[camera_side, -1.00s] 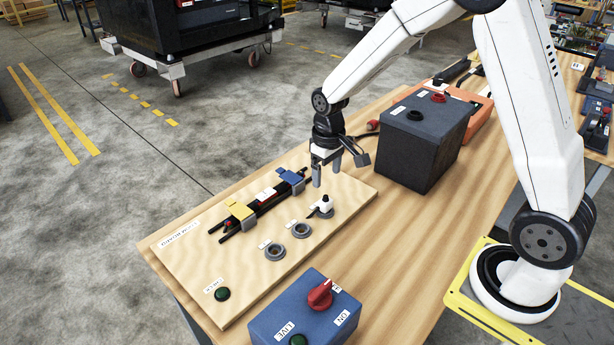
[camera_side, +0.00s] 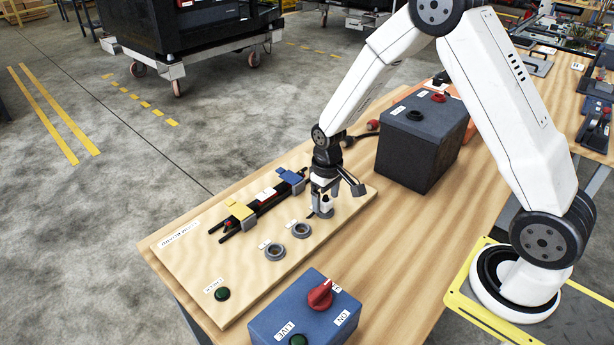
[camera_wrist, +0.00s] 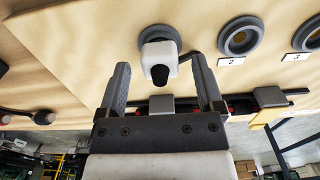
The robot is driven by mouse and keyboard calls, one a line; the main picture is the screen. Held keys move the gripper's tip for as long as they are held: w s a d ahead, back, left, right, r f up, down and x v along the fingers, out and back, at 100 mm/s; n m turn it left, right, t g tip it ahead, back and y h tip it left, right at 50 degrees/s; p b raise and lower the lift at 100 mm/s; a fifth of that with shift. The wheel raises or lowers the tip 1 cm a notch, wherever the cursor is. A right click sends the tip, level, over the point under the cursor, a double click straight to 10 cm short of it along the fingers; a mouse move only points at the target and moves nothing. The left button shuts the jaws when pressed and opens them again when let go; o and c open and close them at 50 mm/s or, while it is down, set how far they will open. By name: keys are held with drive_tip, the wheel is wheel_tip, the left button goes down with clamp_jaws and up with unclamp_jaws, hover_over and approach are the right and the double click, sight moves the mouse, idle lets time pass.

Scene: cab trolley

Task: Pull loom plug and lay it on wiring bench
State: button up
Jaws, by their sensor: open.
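The loom plug is white with a black tip and stands in a grey ring socket on the pale wooden board (camera_side: 215,285). In the wrist view the plug (camera_wrist: 157,62) shows between my two fingertips, with a dark cable running from it. My gripper (camera_side: 322,202) is open and lowered over the plug, pointing down, with a finger on each side. Its fingers partly hide the plug in the side view. I cannot tell whether they touch it. The board lies on the wooden wiring bench (camera_side: 400,262).
Two empty ring sockets (camera_side: 302,230) (camera_side: 275,251) are beside the plug. A black loom with yellow and blue clamps (camera_side: 290,181) lies behind. A blue switch box (camera_side: 300,312) with a red knob stands in front; a dark box (camera_side: 424,140) stands at right. Bare bench lies between them.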

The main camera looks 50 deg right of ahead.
drive_tip(key=shift+f, duration=0.7)
idle(0.6)
clamp_jaws()
drive_tip(key=shift+r, duration=0.45)
drive_tip(key=shift+r, duration=0.35)
drive_tip(key=shift+r, duration=0.35)
drive_tip(key=shift+r, duration=0.35)
